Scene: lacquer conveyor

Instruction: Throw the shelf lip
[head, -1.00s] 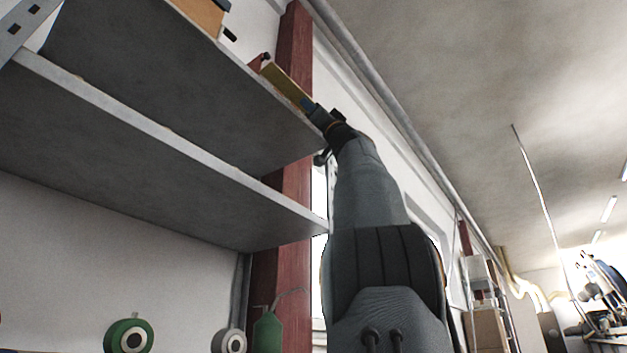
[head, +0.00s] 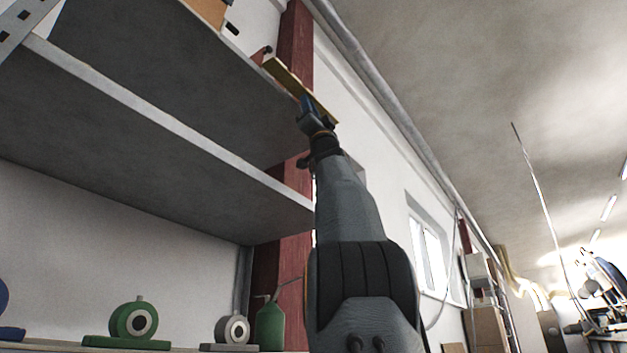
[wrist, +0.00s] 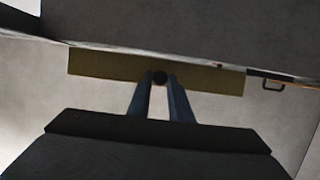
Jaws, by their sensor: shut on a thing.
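The shelf lip is a long yellow-olive bar (head: 284,78) at the outer end of the upper shelf (head: 170,75), slanting down to the right in the head view. I cannot tell whether the lip touches the shelf.
A lower grey shelf (head: 140,150) runs beneath the upper one. An orange box (head: 207,12) stands on the upper shelf. A dark red post (head: 297,50) rises close behind the lip. Green and grey round items (head: 133,321) stand low at left. Free air lies to the right.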

